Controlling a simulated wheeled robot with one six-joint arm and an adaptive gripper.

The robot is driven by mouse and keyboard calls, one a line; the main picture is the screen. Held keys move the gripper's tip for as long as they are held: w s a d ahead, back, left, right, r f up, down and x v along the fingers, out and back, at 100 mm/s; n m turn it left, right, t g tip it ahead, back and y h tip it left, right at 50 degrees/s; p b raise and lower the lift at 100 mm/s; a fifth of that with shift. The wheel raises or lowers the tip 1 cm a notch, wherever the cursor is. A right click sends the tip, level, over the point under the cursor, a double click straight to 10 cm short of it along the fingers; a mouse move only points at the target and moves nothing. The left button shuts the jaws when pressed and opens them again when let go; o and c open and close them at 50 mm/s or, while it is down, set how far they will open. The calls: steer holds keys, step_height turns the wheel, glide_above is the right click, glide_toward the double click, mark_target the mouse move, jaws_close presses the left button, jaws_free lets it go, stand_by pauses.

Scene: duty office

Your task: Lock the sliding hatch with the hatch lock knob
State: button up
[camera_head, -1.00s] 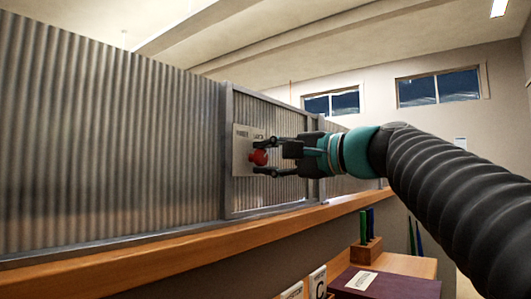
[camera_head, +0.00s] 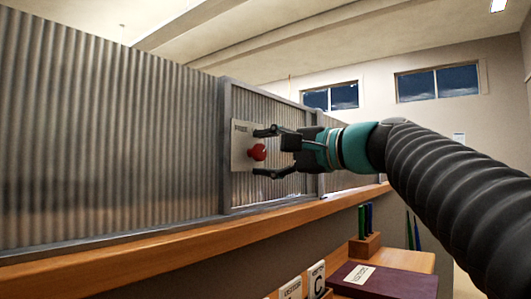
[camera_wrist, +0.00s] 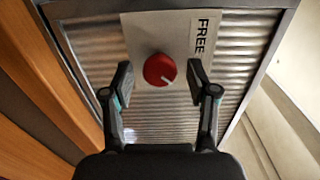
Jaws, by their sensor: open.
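The hatch lock knob (camera_head: 257,152) is round and red, on a pale plate (camera_head: 242,135) fixed to the corrugated metal sliding hatch (camera_head: 290,115). My gripper (camera_head: 264,153) is open, with one finger above and one below the knob in the head view. In the wrist view the fingertips (camera_wrist: 160,82) are on either side of the knob, with gaps showing.
A wooden counter ledge (camera_head: 180,232) runs below the hatch. Below it are a purple book (camera_head: 400,284), a wooden holder (camera_head: 365,246) with upright blue and green items, and cards, one marked C (camera_head: 316,281). The metal frame (camera_head: 226,150) borders the hatch.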

steer(key=shift+d, duration=0.1)
steer(key=v, duration=1.1)
steer(key=shift+s+d, duration=0.25)
steer(key=shift+s, duration=0.1)
steer(key=shift+s, duration=0.1)
